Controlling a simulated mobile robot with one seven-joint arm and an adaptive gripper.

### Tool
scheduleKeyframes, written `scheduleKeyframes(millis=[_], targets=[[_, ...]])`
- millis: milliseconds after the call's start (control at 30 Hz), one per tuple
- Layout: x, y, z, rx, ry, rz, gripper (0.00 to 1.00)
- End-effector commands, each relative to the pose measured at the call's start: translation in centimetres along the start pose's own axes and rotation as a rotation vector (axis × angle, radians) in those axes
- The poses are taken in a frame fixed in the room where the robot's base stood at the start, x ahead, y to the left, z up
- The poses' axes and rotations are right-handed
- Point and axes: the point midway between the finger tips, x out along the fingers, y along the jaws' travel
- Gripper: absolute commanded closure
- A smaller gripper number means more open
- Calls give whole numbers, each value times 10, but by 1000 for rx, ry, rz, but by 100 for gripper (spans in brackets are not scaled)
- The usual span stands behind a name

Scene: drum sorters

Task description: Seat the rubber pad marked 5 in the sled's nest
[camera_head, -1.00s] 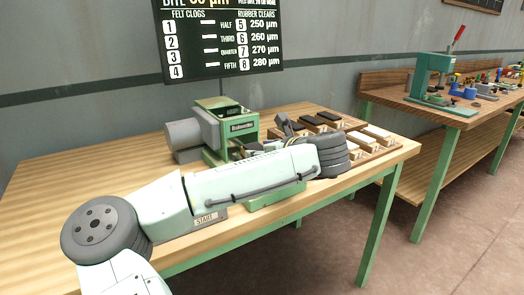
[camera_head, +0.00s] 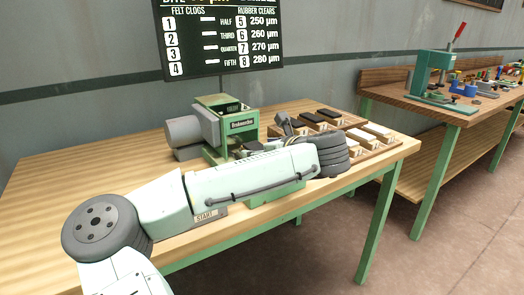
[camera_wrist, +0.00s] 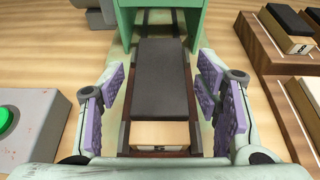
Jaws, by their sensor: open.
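A dark-topped pad block (camera_wrist: 161,80) with a pale wooden front lies lengthwise in the sled's nest (camera_wrist: 125,130), between dark rails. It looks level and straight in the wrist view; no number on it can be read. My gripper (camera_wrist: 163,98) is open, its purple-padded fingers standing apart on either side of the pad with gaps visible. In the head view my arm mostly hides the sled and pad in front of the green machine (camera_head: 235,122).
A wooden rack (camera_head: 375,153) right of the machine holds several black and pale blocks, one dark block (camera_wrist: 290,28) with a marked front. A grey box with a green button (camera_wrist: 8,120) is left of the sled. The table's left side is clear.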

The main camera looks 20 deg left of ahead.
Motion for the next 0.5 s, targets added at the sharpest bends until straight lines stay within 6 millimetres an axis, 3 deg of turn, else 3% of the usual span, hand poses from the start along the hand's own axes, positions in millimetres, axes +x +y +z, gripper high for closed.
scheduleKeyframes(millis=[167,500], targets=[[-15,-1,2,0,-3,-3,42],[-88,-1,4,3,-8,-2,42]])
